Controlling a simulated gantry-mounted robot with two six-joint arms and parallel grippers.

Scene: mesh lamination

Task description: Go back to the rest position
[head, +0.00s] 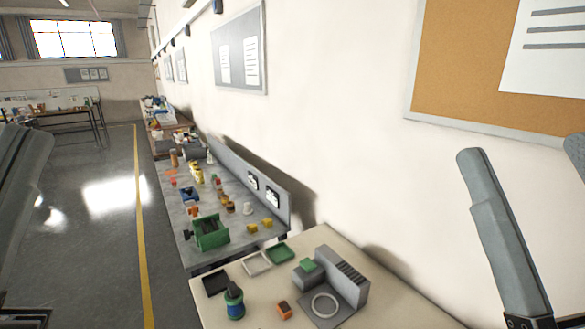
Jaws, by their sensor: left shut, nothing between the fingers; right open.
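Neither of my grippers shows in the head view. A grey link of my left arm stands at the left edge, and a grey link of my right arm rises at the lower right, clear of the bench. On the near cream bench (382,310) stands a grey slotted fixture (352,268) with a green block (307,265) on its lower part. A white ring (313,307) lies on its flat base plate. An orange block (284,309) and a dark-topped blue and green cylinder (233,304) stand to its left.
Black (215,284), white (256,264) and green (280,254) trays lie along the bench's far edge. A grey bench (222,208) with a green device (211,233) and several small parts stands beyond. A wall with a corkboard (465,60) runs along the right. Open floor (100,230) lies left.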

